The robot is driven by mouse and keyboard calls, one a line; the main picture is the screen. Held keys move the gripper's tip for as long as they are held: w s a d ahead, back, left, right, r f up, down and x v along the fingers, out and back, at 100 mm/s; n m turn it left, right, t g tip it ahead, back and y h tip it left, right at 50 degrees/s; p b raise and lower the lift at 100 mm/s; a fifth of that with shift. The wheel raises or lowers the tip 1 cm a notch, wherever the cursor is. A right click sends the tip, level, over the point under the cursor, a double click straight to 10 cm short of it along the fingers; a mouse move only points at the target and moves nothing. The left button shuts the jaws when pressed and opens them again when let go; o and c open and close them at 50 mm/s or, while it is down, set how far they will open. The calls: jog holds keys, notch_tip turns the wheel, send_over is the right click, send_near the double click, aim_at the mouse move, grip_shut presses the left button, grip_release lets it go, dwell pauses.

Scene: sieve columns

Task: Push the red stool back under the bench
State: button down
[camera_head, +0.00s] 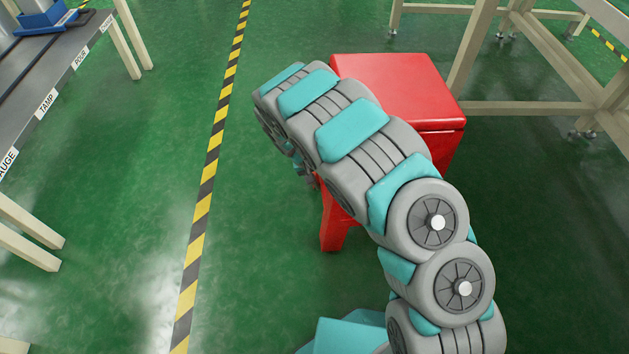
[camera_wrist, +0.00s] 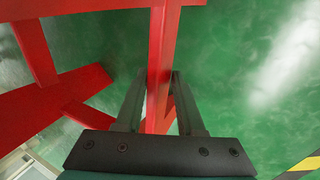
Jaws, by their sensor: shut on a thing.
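The red stool (camera_head: 400,80) stands upright on the green floor, with a flat square seat. My arm crosses in front and hides much of its near side; one leg (camera_head: 335,225) shows below. The pale wooden frame of a bench (camera_head: 530,107) is to the right and behind; the stool stands just left of its near upright. In the wrist view, my gripper (camera_wrist: 157,100) has one finger on each side of a red bar of the stool (camera_wrist: 163,55) and is shut on it.
A yellow-and-black floor stripe (camera_head: 205,190) runs left of the stool. Further left is a grey labelled worktop (camera_head: 50,70) on pale legs, with a blue tray (camera_head: 50,18). The floor between stripe and stool is clear.

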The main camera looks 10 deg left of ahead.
jog(key=d, duration=0.3)
jog(key=shift+w+d, duration=0.25)
jog(key=shift+w, duration=0.05)
jog(key=shift+d, duration=0.1)
jog(key=w+d, duration=0.3)
jog(key=d, duration=0.8)
jog(key=shift+d, duration=0.2)
dwell(0.7)
jog(key=shift+w+d, duration=0.45)
jog(key=shift+d, duration=1.5)
jog(key=shift+w+d, duration=0.4)
jog(key=shift+d, duration=1.55)
jog(key=shift+w+d, duration=0.45)
jog(key=shift+d, duration=1.6)
